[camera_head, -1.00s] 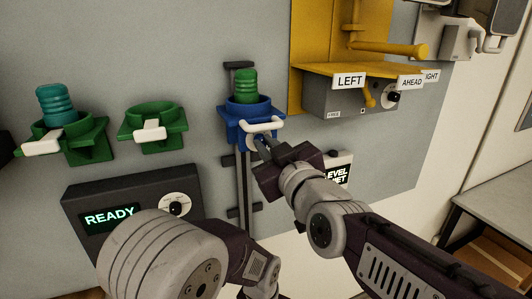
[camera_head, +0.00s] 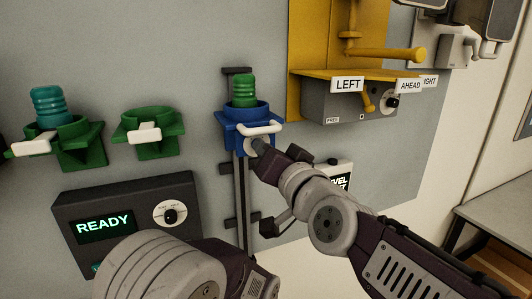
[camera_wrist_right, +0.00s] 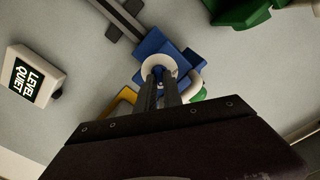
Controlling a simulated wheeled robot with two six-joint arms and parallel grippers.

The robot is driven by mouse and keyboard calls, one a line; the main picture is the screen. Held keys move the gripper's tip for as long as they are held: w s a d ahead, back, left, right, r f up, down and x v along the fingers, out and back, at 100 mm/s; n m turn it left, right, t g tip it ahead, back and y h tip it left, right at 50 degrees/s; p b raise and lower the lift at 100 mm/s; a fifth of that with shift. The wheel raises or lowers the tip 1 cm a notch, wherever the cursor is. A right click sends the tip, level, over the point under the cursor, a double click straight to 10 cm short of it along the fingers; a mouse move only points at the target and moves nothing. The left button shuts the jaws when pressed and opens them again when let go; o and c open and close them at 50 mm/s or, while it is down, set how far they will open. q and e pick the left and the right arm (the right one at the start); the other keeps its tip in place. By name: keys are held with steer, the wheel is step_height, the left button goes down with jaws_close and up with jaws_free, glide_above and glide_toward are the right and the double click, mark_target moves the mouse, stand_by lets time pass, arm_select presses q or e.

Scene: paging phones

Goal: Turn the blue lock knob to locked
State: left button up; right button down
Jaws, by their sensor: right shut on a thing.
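A blue holder (camera_head: 238,138) with a white handle bar (camera_head: 260,129) hangs on the grey wall panel, and a green ribbed cylinder (camera_head: 243,90) stands in it. My right gripper (camera_head: 261,148) is at the holder's lower front. In the right wrist view the gripper (camera_wrist_right: 159,83) is shut on the blue lock knob (camera_wrist_right: 158,71), which sits inside a round white ring (camera_wrist_right: 148,66) on the holder's blue body (camera_wrist_right: 153,44). The fingers hide much of the knob, so its setting cannot be told. My left arm shows at the bottom, its gripper out of view.
Two green holders (camera_head: 152,150) (camera_head: 76,158) are to the left, one with a teal cylinder (camera_head: 49,105). A dark READY box (camera_head: 130,205) with a dial is below. A yellow lever unit (camera_head: 320,40) and a LEVEL QUIET sign (camera_head: 342,177) are to the right.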

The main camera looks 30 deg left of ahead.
steer(key=shift+m, duration=1.1)
steer(key=shift+r, duration=0.1)
steer(key=c, duration=1.5)
jaws_free()
steer(key=shift+a, duration=0.15)
steer(key=v, duration=0.9)
